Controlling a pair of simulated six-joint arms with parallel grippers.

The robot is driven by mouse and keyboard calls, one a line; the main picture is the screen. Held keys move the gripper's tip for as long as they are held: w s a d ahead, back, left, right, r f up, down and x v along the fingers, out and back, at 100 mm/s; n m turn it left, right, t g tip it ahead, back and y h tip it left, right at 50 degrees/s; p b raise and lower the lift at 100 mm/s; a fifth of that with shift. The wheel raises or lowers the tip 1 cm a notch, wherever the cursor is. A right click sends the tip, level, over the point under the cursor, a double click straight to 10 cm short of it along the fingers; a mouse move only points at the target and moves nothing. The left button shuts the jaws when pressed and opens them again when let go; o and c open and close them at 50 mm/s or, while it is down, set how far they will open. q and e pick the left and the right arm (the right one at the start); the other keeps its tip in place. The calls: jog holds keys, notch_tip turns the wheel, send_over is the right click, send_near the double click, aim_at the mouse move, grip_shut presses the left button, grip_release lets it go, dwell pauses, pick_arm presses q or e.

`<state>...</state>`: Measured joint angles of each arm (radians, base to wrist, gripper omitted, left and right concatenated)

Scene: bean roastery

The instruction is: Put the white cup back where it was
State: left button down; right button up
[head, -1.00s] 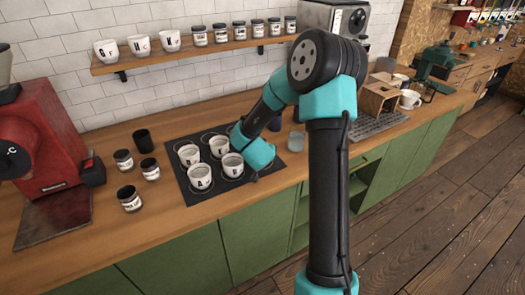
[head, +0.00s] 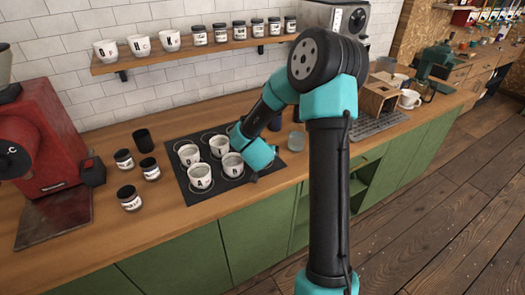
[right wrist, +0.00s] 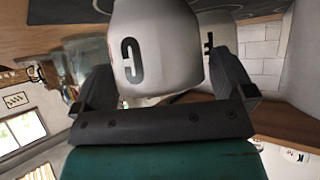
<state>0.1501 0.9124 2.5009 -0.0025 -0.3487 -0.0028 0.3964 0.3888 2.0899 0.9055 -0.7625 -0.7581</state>
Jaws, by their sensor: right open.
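Several white lettered cups stand on a dark mat (head: 187,197) on the counter. In the head view I see a front left cup (head: 200,177), a front right cup (head: 232,165), a back left cup (head: 188,155) and a back right cup (head: 220,147). My right arm reaches over the mat's right side, and its teal wrist hides the fingers there. In the right wrist view my right gripper (right wrist: 165,82) is open, with its fingers on both sides of a white cup marked like a C (right wrist: 155,45). Another lettered cup (right wrist: 217,45) is behind it. My left gripper is out of view.
Three dark jars (head: 130,198) and a black cup (head: 143,140) stand left of the mat. A red machine (head: 50,130) is at far left. The wall shelf (head: 190,53) holds three white cups (head: 170,41) and several jars. A glass (head: 296,141) stands right of my wrist.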

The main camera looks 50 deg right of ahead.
jog(key=v, duration=1.1)
jog(key=shift+s+a, duration=0.15)
